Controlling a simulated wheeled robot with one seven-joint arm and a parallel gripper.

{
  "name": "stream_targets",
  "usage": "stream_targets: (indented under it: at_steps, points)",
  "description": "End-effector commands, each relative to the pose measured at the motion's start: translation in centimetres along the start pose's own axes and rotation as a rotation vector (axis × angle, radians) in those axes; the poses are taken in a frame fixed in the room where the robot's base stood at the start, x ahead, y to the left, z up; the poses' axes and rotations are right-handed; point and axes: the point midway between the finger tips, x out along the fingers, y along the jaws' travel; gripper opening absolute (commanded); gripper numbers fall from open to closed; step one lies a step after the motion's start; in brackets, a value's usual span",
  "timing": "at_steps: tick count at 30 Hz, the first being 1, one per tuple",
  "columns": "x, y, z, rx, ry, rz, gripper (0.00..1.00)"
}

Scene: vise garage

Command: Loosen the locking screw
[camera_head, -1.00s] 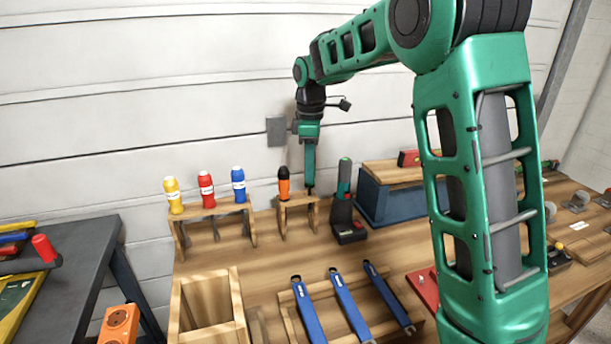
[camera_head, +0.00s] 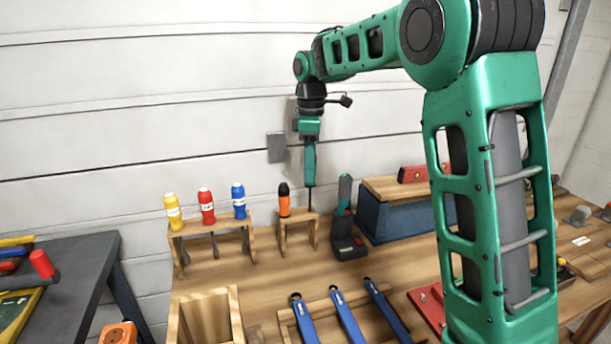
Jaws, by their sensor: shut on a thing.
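My gripper (camera_head: 310,182) is in the camera_head view, at the back of the bench, above the right side of a small wooden rack (camera_head: 300,219). It is shut on a tool with a thin dark shaft (camera_head: 310,198) pointing straight down. The tool's handle is hard to tell apart from the green fingers. The shaft's lower end reaches about the rack's top; I cannot tell whether it is clear of it. An orange and black screwdriver (camera_head: 284,201) stands in the rack just left of my gripper. I cannot make out a locking screw.
Yellow, red and blue-handled tools (camera_head: 207,206) stand in a wider rack on the left. A black and green tool (camera_head: 345,218) stands close right of my gripper, before a blue box (camera_head: 395,217). Blue wrenches (camera_head: 346,318) lie in front. My arm hides part of the right bench.

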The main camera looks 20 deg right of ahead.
Motion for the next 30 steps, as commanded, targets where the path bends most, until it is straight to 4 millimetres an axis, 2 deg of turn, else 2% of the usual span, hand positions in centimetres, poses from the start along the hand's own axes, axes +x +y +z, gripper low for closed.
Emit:
stream_targets:
  at_steps: [21,30]
  points:
    - [-3.7,0.0,0.0,-0.001,0.001,0.001,0.00]
    - [-4.6,0.0,0.0,0.000,0.001,0.001,0.00]
